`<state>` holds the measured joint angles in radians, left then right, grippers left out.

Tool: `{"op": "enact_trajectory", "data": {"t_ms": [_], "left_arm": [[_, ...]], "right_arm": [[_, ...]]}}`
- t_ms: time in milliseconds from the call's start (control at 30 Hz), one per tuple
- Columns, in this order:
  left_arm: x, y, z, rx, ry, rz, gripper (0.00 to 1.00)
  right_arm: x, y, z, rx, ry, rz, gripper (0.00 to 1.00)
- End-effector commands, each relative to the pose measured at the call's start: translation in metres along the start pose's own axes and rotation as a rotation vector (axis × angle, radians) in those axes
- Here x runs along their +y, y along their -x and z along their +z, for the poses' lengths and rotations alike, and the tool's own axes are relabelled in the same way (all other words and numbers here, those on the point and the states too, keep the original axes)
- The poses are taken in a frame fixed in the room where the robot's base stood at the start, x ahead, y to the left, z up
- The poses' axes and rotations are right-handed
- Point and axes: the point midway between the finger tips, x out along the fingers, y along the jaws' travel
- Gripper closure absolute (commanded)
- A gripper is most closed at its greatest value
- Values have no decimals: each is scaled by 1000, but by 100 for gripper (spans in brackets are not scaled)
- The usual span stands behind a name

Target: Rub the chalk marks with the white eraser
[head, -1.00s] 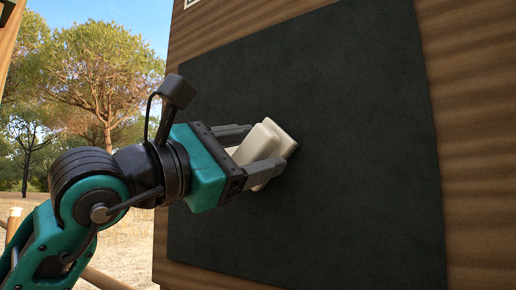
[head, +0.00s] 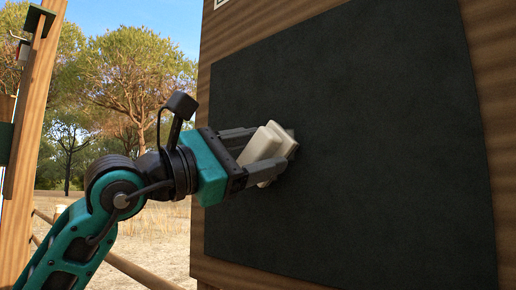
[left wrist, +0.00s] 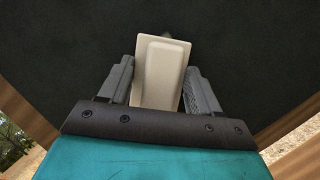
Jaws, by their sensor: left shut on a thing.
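My left gripper (head: 270,155) is shut on the white eraser (head: 262,146), a pale cream block with a raised grip. It holds the eraser tilted, with its far face at or very close to the dark board (head: 380,140), left of the board's middle. Contact cannot be told for sure. The left wrist view shows the eraser (left wrist: 160,72) between the two fingers (left wrist: 158,88). A faint grey patch shows just past the eraser's far edge; the eraser hides the rest there. No clear chalk marks show elsewhere on the visible board. My right gripper is not in view.
The board is on a brown wooden panel (head: 487,60). A wooden post (head: 32,140) stands at the far left, with a low rail (head: 140,272) behind my arm. Trees and dry grass lie beyond. The board's right side is clear.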

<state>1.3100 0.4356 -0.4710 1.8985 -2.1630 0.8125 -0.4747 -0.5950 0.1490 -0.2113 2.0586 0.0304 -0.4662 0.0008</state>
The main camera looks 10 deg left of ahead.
Motion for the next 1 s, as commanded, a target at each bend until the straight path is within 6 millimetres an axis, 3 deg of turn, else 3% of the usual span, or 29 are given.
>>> {"op": "enact_trajectory", "data": {"t_ms": [500, 667, 1000], "left_arm": [[26, 10, -27, 20, 0, 3, 61], [24, 11, -24, 20, 0, 1, 61], [3, 5, -4, 10, -1, 0, 61]], "right_arm": [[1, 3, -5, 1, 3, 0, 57], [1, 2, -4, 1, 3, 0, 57], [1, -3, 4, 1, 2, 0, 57]]}}
